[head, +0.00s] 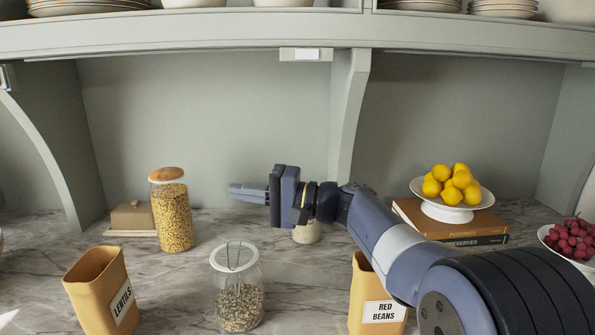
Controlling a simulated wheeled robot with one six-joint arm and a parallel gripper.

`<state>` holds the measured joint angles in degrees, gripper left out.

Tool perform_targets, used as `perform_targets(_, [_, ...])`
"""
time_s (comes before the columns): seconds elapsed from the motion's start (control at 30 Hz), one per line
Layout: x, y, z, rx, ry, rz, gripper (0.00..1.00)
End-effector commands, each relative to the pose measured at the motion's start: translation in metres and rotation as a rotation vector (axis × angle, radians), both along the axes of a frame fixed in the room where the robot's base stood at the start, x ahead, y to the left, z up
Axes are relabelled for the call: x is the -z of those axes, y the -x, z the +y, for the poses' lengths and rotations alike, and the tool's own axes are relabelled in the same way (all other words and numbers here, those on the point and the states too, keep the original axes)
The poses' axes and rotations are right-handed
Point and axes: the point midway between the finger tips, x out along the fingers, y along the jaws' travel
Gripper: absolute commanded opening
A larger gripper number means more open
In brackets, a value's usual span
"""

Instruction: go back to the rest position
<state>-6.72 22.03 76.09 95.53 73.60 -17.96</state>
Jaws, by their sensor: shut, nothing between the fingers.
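My gripper (232,191) is in the middle of the head view, above the marble counter, with its fingers pointing left. It is shut and empty. My arm reaches in from the lower right and hides part of the counter. Behind the gripper stands a small cream jar (307,233), partly hidden by the wrist.
A glass jar with a wooden lid (172,215) stands left of the gripper. A white-lidded jar (238,290) stands in front. Lentils (104,290) and red beans (366,300) containers stand near the front. A lemon stand (447,211) is on books at right. A shelf (200,38) runs overhead.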

Motion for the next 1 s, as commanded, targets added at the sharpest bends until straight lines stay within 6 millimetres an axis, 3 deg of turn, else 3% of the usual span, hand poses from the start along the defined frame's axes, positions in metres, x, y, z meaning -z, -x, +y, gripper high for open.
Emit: perform_targets(1.0, [0.002,-0.033,0.005,-0.001,0.050,0.332,0.00])
